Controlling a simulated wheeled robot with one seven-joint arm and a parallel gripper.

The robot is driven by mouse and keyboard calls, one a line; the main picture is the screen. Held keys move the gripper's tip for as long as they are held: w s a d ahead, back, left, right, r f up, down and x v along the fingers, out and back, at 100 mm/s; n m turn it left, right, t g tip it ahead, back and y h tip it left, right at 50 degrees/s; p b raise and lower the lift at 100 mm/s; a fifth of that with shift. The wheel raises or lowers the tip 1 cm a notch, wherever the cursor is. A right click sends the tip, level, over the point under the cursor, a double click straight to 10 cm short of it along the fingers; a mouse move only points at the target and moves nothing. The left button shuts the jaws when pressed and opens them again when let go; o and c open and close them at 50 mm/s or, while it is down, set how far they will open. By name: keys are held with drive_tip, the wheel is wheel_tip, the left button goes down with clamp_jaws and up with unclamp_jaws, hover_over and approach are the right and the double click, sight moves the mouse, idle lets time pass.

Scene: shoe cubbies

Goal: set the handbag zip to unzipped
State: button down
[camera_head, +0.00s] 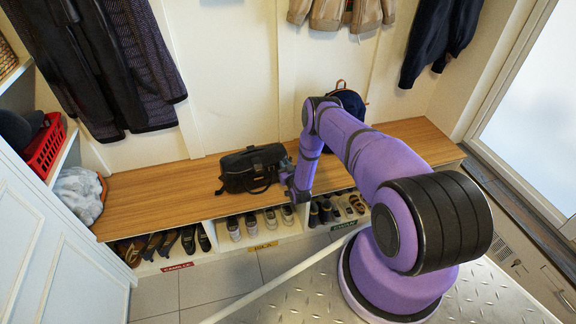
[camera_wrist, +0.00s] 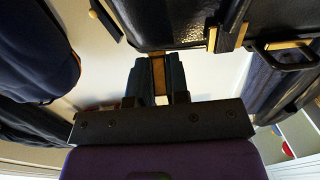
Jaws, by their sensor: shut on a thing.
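The black handbag (camera_head: 253,167) stands on the wooden bench, left of my arm. Its dark, glossy side with gold-coloured fittings fills the upper part of the wrist view (camera_wrist: 185,22). My gripper (camera_head: 286,174) is at the bag's right end. In the wrist view, my gripper's two fingers (camera_wrist: 158,82) are closed on a narrow brown-gold piece at the bag's edge, which looks like the zip pull (camera_wrist: 158,68). The fingers hide part of it. I cannot tell from these views how far the zip is open.
The wooden bench (camera_head: 160,195) has clear room left of the bag. A dark backpack (camera_head: 348,101) stands behind my arm. Shoes (camera_head: 252,225) fill the cubbies below. Coats (camera_head: 95,65) hang above, and a red basket (camera_head: 45,148) is at the left.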

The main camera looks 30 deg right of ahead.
sight(276, 162)
drive_tip(key=a, duration=0.3)
drive_tip(key=shift+w, duration=0.3)
drive_tip(key=c, duration=1.1)
unclamp_jaws()
drive_tip(key=shift+c, duration=0.2)
drive_tip(key=s+a, duration=0.2)
drive_tip(key=s, duration=0.8)
drive_tip(key=shift+s, duration=0.3)
drive_tip(key=shift+a, duration=0.1)
